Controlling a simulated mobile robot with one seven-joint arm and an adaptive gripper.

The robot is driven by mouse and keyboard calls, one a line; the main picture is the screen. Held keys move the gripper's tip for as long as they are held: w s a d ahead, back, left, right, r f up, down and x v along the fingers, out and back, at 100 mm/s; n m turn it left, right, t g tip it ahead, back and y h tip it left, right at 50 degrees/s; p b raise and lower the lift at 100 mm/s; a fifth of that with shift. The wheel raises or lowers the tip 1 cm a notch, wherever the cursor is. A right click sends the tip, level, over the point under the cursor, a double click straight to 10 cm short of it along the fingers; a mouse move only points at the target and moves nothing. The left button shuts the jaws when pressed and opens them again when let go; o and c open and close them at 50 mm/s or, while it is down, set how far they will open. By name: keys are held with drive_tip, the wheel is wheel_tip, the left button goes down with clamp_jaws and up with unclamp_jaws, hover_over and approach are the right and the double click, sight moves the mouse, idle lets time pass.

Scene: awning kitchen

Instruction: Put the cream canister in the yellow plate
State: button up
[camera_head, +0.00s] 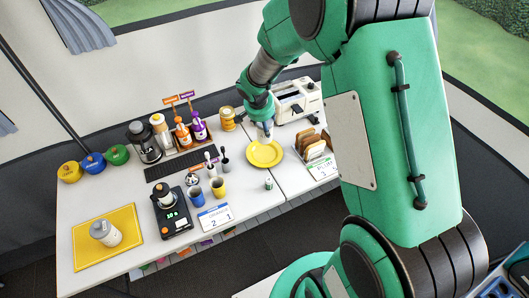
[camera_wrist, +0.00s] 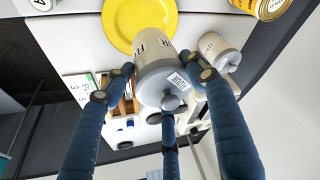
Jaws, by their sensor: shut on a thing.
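The yellow plate (camera_head: 264,155) lies on the white table, toward its right half. It also shows at the top of the wrist view (camera_wrist: 117,22). The cream canister (camera_wrist: 152,70), with dark lettering and a grey lid, is between the blue fingers of my gripper (camera_wrist: 167,84), which is shut on it. In the wrist view the canister overlaps the plate's edge. In the head view my gripper (camera_head: 265,130) is over the far part of the plate. I cannot tell whether the canister touches the plate.
Another cream canister (camera_wrist: 222,50) stands close to the held one. A bread rack (camera_head: 313,147) stands at the right. A small jar (camera_head: 269,184) is in front of the plate.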

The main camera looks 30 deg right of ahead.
sight(265, 140)
drive_tip(key=shift+f, duration=0.1)
drive_tip(key=shift+f+b, duration=0.8)
drive_tip(key=shift+f, duration=2.2)
drive_tip(key=shift+f+b, duration=0.55)
drive_tip(key=shift+f, duration=1.35)
drive_tip(key=shift+f, duration=0.1)
drive_tip(key=o, duration=1.8)
